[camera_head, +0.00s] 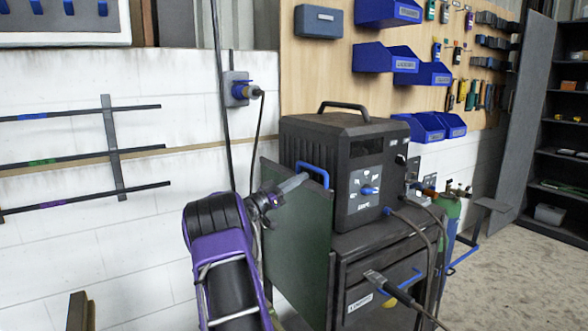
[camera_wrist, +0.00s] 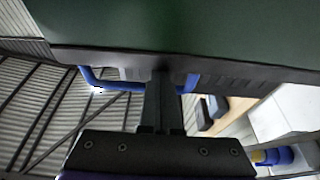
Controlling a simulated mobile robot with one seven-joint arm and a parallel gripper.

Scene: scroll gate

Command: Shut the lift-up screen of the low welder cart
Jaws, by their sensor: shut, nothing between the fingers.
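The welder cart's screen (camera_head: 296,250) is a dark green panel standing steeply on the left side of the cart (camera_head: 375,262). A blue handle (camera_head: 313,170) sits at its upper edge. My gripper (camera_head: 303,179) is shut and empty, its fingertips right at the handle. In the wrist view the green screen (camera_wrist: 190,30) fills the top, and the blue handle (camera_wrist: 115,86) shows on both sides of my shut fingers (camera_wrist: 163,78). The fingers hide the middle of the handle. Whether they touch it I cannot tell.
The black welder (camera_head: 345,160) with a top handle stands on the cart. A cable torch (camera_head: 388,288) hangs at its front. A green gas bottle (camera_head: 450,215) stands to the right. A wall socket with a blue plug (camera_head: 240,90) is behind my arm. Floor at the right is clear.

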